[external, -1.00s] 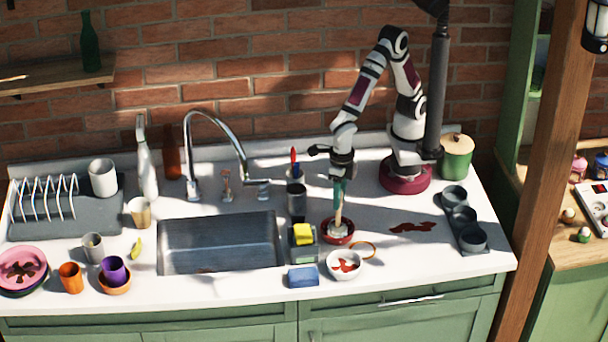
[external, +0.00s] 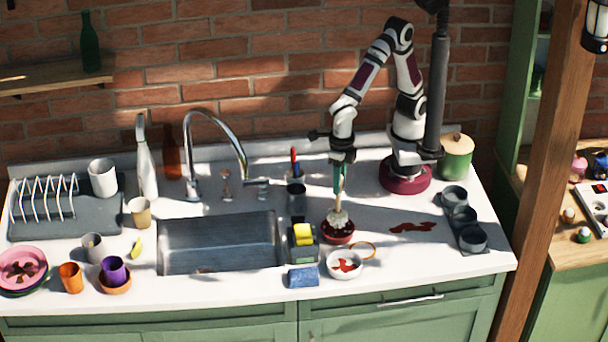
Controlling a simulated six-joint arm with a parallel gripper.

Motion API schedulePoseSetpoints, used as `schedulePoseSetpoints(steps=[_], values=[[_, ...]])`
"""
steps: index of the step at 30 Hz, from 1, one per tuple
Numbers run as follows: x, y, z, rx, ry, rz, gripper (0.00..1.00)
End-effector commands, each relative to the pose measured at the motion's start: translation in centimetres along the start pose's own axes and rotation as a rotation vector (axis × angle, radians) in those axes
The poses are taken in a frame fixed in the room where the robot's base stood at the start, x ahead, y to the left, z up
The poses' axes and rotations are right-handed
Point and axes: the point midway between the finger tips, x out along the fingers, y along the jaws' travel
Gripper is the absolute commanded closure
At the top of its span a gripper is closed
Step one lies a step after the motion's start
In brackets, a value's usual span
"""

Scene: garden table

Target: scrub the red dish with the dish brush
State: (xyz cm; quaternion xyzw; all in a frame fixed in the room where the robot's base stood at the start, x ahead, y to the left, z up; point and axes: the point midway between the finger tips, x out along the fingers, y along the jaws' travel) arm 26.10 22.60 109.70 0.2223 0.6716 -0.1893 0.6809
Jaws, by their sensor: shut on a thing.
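The red dish (external: 338,238) is a small bowl on the white counter, right of the sink. My gripper (external: 342,162) is above it, shut on the green handle of the dish brush (external: 339,190). The brush hangs down, slightly tilted, with its pale bristle head (external: 339,219) at the dish's opening. The head covers much of the dish's inside. I cannot tell whether the bristles touch the bottom.
A white bowl with a red stain (external: 344,265) stands close in front of the dish. A caddy with a yellow sponge (external: 303,235) and a blue sponge (external: 303,277) are to the left. A dark red spill (external: 413,227) lies on the right. The steel sink (external: 218,243) is further left.

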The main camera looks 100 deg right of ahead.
Motion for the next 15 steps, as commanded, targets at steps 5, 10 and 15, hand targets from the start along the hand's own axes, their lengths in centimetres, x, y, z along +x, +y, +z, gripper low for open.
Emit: schedulePoseSetpoints(steps=[5, 10, 15], values=[[-1.4, 0.1, 0.0, 0.0, -0.001, 0.002, 1.0], [-2.8, 0.2, 0.0, -0.001, -0.001, 0.001, 1.0], [-4.0, 0.2, 0.0, 0.001, 0.0, 0.002, 1.0]])
